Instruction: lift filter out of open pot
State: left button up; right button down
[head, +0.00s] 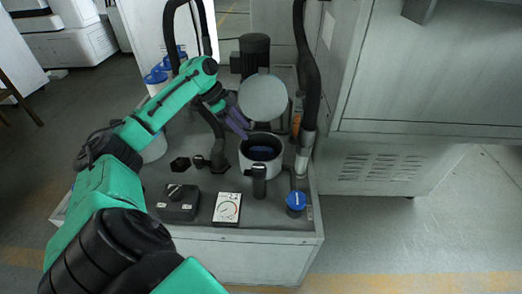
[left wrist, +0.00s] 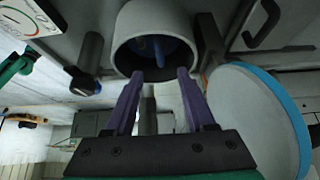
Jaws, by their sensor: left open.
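The open pot (head: 246,163) is a light grey round vessel on top of the grey bench unit, with its round lid (head: 263,98) tilted up behind it. Inside the pot a dark blue filter (head: 262,151) shows low down, mostly in shadow. The left wrist view shows the pot's rim (left wrist: 127,27), the blue filter (left wrist: 160,47) inside and the lid (left wrist: 250,120) at the right. My left gripper (head: 246,133), with purple fingers, is just above the pot's left back rim. Its fingers (left wrist: 160,73) are apart with nothing held between them. My right gripper is out of view.
A thick black hose (head: 307,70) rises right of the pot, another curves at the left. A black knob box (head: 177,202), a white dial gauge (head: 227,208) and a blue-capped fitting (head: 296,202) sit in front. A grey cabinet (head: 430,85) stands right.

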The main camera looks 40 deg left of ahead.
aim_at(261, 148)
pick_arm(q)
jog(key=x, duration=1.1)
jog(key=shift+r, duration=0.1)
grip_shut()
dwell(0.7)
jog(key=shift+r, duration=0.1)
